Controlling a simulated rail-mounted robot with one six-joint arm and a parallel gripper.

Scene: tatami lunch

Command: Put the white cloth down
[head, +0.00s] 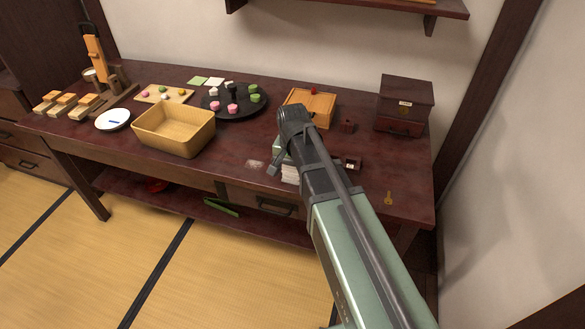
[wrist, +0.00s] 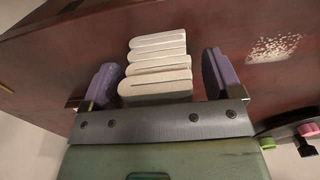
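The white cloth (wrist: 157,72) is folded in several layers and lies between the two purple fingers of my gripper (wrist: 163,75) in the wrist view. A gap shows between the cloth and the right finger, and a narrower one on the left, so the gripper looks open around it. In the head view the cloth (head: 290,174) shows as a small white striped patch under my gripper (head: 282,165), by the front edge of the dark red table (head: 240,168). My wrist hides part of it there. Whether its underside rests on the wood is hard to tell.
A pale powdery patch (head: 255,164) lies left of the cloth. A tan basket (head: 175,132), a black round tray (head: 215,107) with sweets, a wooden box (head: 318,104) and a dark chest (head: 405,106) stand around. A small dark box (head: 350,164) sits close right.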

